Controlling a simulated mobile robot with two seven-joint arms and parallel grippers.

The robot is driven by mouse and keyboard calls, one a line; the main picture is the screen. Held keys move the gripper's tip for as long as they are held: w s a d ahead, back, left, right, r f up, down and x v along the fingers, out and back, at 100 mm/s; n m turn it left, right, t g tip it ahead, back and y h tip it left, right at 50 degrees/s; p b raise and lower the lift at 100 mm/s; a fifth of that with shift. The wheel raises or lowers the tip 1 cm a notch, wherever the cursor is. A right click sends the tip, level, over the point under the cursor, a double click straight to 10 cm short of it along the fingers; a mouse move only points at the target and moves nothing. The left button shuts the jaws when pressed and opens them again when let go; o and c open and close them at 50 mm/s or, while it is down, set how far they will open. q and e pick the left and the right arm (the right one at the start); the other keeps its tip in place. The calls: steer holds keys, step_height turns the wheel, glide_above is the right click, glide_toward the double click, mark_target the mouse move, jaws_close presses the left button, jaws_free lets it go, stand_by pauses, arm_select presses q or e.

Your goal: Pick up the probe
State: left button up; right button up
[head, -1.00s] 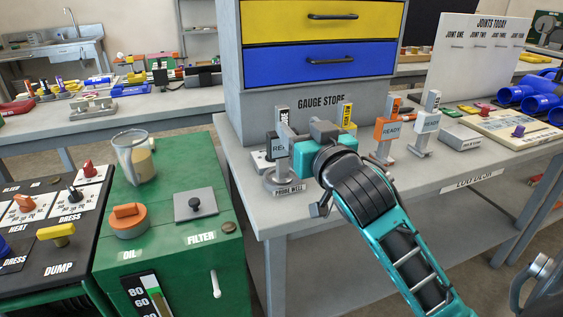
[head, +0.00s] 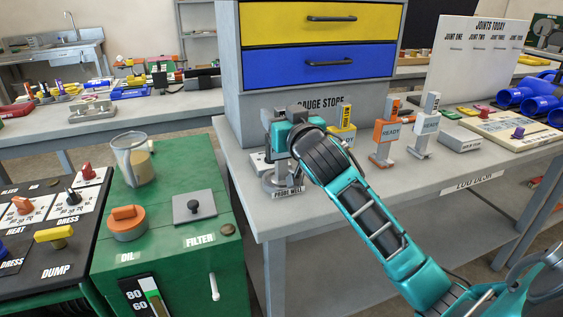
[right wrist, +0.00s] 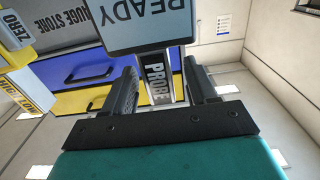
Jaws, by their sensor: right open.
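The probe has a grey head with a READY panel (right wrist: 150,22) and a dark stem marked PROBE (right wrist: 157,80). In the right wrist view the stem stands between the two fingers of my right gripper (right wrist: 162,88), which is open around it. In the head view my right gripper (head: 284,124) covers most of the probe. The round base of the probe well (head: 278,182) shows below it on the grey bench. My left gripper is not in view.
A yellow gauge (head: 343,135) stands close right of my gripper. An orange gauge (head: 385,133) and a grey gauge (head: 425,130) are farther right. The gauge store cabinet (head: 310,75) rises close behind. The bench front between the well and the gauges is clear.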

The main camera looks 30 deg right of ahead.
jaws_close()
stand_by(0.4)
